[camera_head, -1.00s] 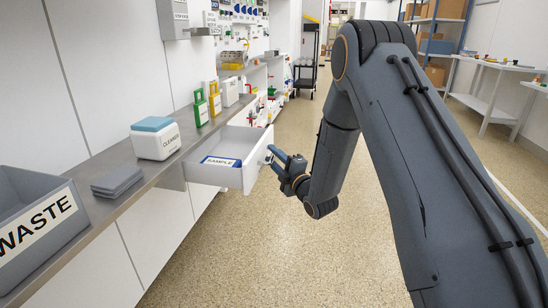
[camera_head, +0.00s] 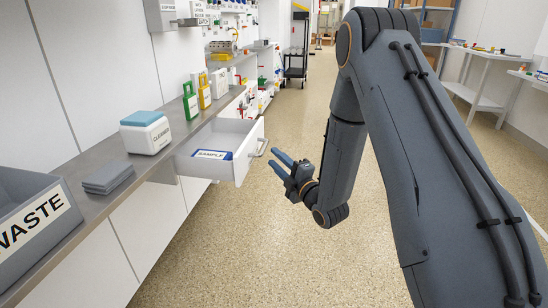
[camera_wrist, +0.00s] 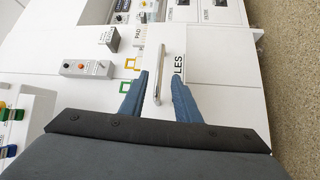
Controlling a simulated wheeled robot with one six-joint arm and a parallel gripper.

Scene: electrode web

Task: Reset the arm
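My gripper (camera_head: 275,160) is open and empty, its two blue fingers spread apart in mid-air, just right of the open white drawer (camera_head: 239,160). The drawer's metal handle (camera_head: 259,147) is apart from the fingertips. A blue-edged SAMPLE label or pad (camera_head: 212,155) lies inside the drawer. In the wrist view my gripper (camera_wrist: 158,75) shows its two fingers on either side of the metal handle (camera_wrist: 159,68), which appears ahead of them. The grey arm reaches down from the upper right.
A steel counter (camera_head: 84,198) along the left bears a grey WASTE bin (camera_head: 40,225), grey pads (camera_head: 108,177), a white CLEANER box (camera_head: 146,134), and green (camera_head: 190,101) and yellow (camera_head: 204,92) holders. A black cart (camera_head: 297,62) stands down the aisle. The floor beside the drawer is clear.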

